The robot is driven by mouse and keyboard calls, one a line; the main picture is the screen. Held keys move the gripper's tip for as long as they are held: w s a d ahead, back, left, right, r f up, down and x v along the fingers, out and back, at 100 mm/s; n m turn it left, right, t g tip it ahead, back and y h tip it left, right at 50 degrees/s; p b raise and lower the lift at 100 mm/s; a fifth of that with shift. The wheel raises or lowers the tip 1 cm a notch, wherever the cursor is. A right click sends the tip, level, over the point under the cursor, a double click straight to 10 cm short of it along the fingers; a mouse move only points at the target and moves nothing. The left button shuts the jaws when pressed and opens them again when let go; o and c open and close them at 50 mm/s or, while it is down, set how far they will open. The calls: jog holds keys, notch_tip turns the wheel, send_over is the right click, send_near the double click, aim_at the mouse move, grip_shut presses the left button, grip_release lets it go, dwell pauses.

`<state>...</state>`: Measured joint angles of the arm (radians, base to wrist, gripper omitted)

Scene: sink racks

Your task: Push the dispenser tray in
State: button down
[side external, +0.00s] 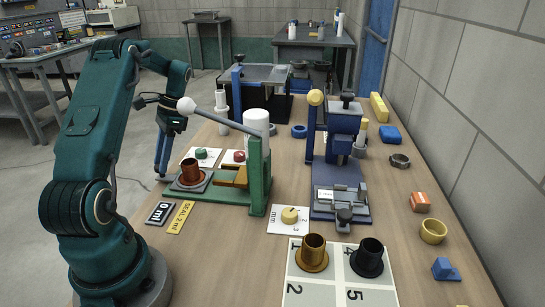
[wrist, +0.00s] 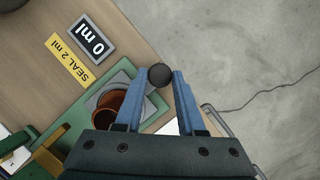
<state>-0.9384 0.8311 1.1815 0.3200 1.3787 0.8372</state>
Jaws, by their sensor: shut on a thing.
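The green dispenser (side external: 258,180) stands on the table with a white cylinder (side external: 256,124) and a lever ending in a white ball. Its grey tray (side external: 205,184) carries a reddish-brown cup (side external: 190,172) and sits toward the left end of the green base, with the cup left of the cylinder. The cup also shows in the wrist view (wrist: 110,103). My gripper (side external: 162,176) is low at the tray's left end. In the wrist view its blue fingers (wrist: 159,78) are shut on a dark round knob (wrist: 160,75) beside the tray. The knob's link to the tray is hidden.
A "0 ml" display (side external: 160,213) and yellow "SEAL 2 ml" label (side external: 180,217) lie in front of the dispenser. The raised lever (side external: 225,125) slopes over the tray. A blue press (side external: 343,150) stands to the right. The table edge is close to my gripper.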

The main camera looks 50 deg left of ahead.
dwell(0.4)
jog(key=w+d, duration=0.6)
jog(key=w, duration=0.1)
jog(key=shift+d, duration=0.4)
jog(key=c, duration=0.5)
grip_release()
jog(key=shift+s, duration=0.1)
jog(key=shift+v, duration=2.6)
